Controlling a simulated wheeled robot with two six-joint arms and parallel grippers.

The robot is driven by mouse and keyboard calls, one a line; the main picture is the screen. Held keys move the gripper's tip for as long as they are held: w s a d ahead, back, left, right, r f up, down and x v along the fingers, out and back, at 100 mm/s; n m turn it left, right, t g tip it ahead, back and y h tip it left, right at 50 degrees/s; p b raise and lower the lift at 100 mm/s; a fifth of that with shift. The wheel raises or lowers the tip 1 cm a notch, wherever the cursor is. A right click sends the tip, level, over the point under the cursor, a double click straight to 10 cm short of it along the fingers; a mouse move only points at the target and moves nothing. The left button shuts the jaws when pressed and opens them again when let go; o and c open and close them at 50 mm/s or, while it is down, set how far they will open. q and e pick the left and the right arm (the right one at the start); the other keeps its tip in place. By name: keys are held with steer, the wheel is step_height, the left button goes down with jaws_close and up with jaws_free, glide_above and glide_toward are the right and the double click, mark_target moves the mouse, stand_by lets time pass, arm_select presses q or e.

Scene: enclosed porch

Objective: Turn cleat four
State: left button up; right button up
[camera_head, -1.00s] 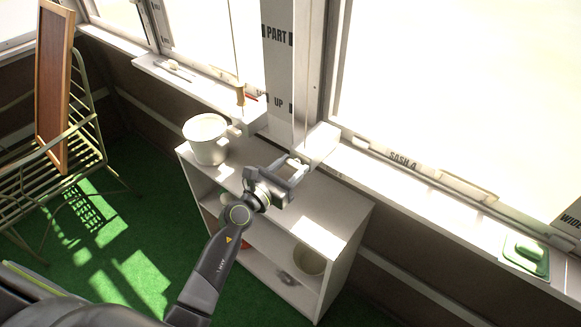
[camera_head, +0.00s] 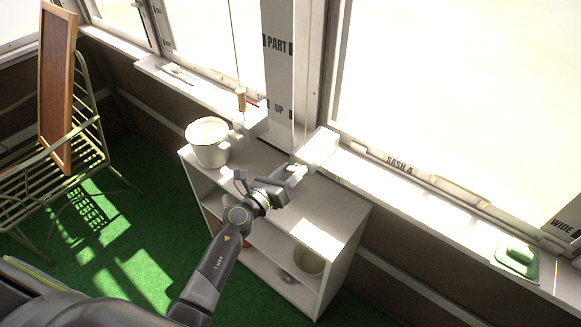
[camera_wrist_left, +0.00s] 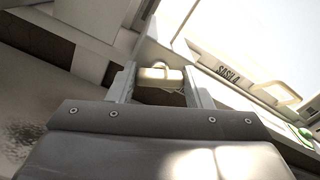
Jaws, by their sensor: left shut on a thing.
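My left gripper (camera_head: 297,172) reaches over the white shelf's top to the front of a white block (camera_head: 318,146) on the sill, at the foot of the post. In the left wrist view its two fingers (camera_wrist_left: 160,86) are shut on a small cream cleat (camera_wrist_left: 158,76) with a rounded loop on top. The fingers largely hide the cleat in the head view. The label SASH 4 (camera_head: 399,164) is on the window rail to the right of the block. My right gripper is not in view.
A white pot (camera_head: 207,143) stands on the shelf unit (camera_head: 345,215), left of my gripper. A wooden-handled cord (camera_head: 240,100) hangs by the post. A green dish (camera_head: 517,257) sits on the right sill. A metal chair (camera_head: 80,165) stands at left.

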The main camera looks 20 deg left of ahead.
arm_select(q)
steer(key=n+p, duration=0.2)
steer(key=n, duration=0.1)
steer(key=shift+r+n, duration=0.1)
steer(key=shift+n, duration=0.3)
steer(key=n+p, duration=0.1)
steer(key=n, duration=0.2)
steer(key=shift+a+n+p, duration=0.1)
steer(key=shift+n+p, duration=0.2)
steer(key=shift+p, duration=0.1)
steer(key=n+p, duration=0.2)
steer(key=n, duration=0.1)
steer(key=shift+n, duration=0.4)
steer(key=shift+f+n+p, duration=0.25)
steer(key=shift+n+p, duration=0.05)
steer(key=shift+n, duration=0.5)
steer(key=o, duration=1)
steer(key=b+v, duration=0.2)
steer(key=v, duration=1.5)
steer(key=shift+s+a, duration=0.1)
steer(key=shift+s, duration=0.1)
